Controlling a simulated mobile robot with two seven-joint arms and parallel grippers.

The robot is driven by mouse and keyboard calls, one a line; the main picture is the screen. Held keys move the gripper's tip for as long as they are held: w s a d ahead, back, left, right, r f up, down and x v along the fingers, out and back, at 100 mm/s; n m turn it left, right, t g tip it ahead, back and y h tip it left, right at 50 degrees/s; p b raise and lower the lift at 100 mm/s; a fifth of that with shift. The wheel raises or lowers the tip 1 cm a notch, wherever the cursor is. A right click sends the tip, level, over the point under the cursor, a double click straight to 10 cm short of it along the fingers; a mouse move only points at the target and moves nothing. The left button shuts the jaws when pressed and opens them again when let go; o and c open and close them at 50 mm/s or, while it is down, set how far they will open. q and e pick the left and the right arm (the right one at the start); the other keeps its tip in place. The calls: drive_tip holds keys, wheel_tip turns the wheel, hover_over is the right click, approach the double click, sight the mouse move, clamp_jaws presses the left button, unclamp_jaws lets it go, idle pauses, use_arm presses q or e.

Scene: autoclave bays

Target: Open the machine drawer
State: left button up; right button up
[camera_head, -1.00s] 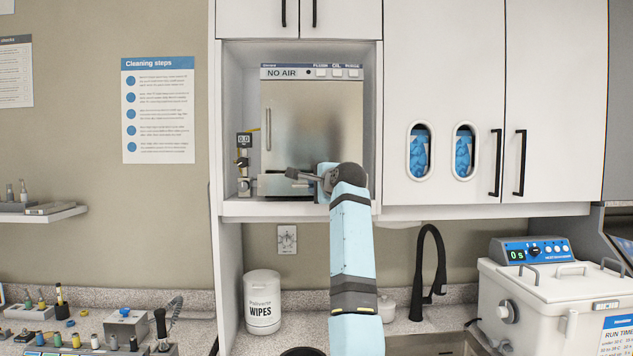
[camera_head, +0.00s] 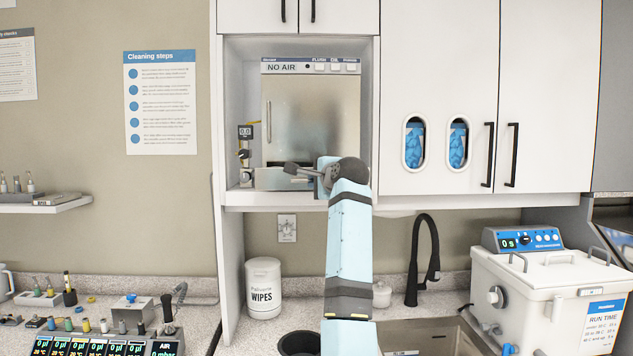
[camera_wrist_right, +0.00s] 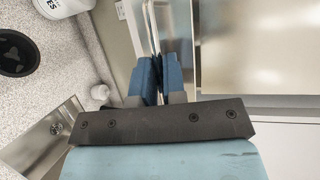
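The machine (camera_head: 312,110) stands in a cabinet niche, with a steel door and a "NO AIR" display. Its drawer (camera_head: 272,181) is the low steel front under the door, and its left edge juts out slightly past the door's edge. My right gripper (camera_head: 293,169) is at the drawer front, its arm rising from below and hiding the drawer's right part. In the right wrist view, the blue fingers (camera_wrist_right: 160,75) are close together around a thin metal bar, seemingly the drawer handle (camera_wrist_right: 153,28). My left gripper is not in view.
The niche's shelf edge (camera_head: 275,199) runs just below the drawer. A small gauge device (camera_head: 245,155) stands left of the machine. A wipes tub (camera_head: 263,290), a black faucet (camera_head: 424,262) and a white bath unit (camera_head: 545,290) stand on the counter below.

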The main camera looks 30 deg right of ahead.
drive_tip(key=o, duration=0.3)
drive_tip(key=shift+o, duration=0.2)
drive_tip(key=b+v, duration=0.2)
drive_tip(key=v, duration=1.1)
drive_tip(key=shift+s, duration=0.35)
drive_tip(key=shift+a, duration=0.1)
